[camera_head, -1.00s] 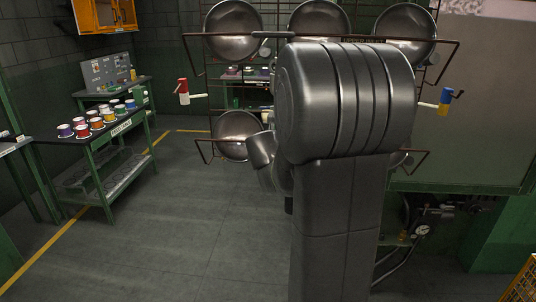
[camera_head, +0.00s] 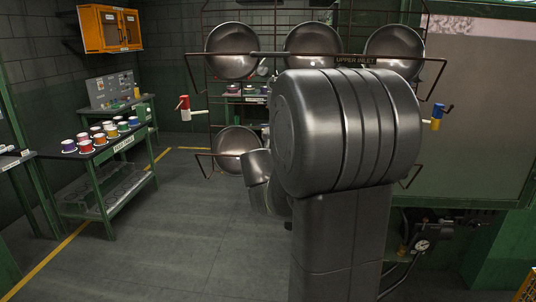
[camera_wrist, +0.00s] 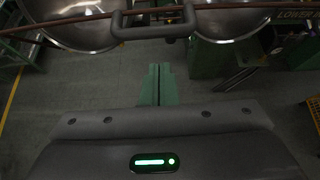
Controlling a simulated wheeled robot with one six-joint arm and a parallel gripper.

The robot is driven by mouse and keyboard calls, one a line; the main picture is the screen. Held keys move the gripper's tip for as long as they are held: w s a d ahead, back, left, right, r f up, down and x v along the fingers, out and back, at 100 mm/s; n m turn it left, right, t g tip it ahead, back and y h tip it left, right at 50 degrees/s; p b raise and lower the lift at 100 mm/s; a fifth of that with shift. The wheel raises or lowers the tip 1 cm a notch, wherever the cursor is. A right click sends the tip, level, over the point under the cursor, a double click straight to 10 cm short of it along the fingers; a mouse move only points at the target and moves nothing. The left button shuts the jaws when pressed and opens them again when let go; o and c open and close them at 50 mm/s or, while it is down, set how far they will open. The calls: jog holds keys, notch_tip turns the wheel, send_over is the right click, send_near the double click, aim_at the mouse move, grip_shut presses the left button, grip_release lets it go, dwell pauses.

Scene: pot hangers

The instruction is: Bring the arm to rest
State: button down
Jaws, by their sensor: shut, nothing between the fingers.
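My gripper (camera_wrist: 158,84) shows in the wrist view as two green fingers pressed together, with nothing between them. It is above the floor, just below a grey handle (camera_wrist: 153,24) on a brown bar of the hanger rack. In the head view my own arm (camera_head: 345,135) fills the middle and hides the gripper. The rack (camera_head: 262,55) stands behind the arm. It carries several metal pans, among them an upper left pan (camera_head: 231,51), an upper middle pan (camera_head: 313,50), an upper right pan (camera_head: 394,52) and a lower left pan (camera_head: 237,148).
A table with several coloured cups (camera_head: 100,135) stands at the left. An orange cabinet (camera_head: 110,28) hangs on the back wall. The floor (camera_head: 180,240) at left centre is clear.

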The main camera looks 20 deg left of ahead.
notch_tip(320, 180, up, 7)
jog(key=s+p, duration=0.1)
jog(key=p, duration=0.2)
jog(key=shift+s+f, duration=0.2)
jog(key=shift+s, duration=0.1)
jog(key=shift+f, duration=0.1)
jog(key=w+f+b, duration=0.4)
jog(key=f, duration=0.3)
jog(key=shift+w+a+f, duration=0.35)
jog(key=shift+w+a, duration=0.05)
jog(key=shift+a, duration=0.05)
jog(key=shift+f+b, duration=0.1)
jog(key=shift+b, duration=0.2)
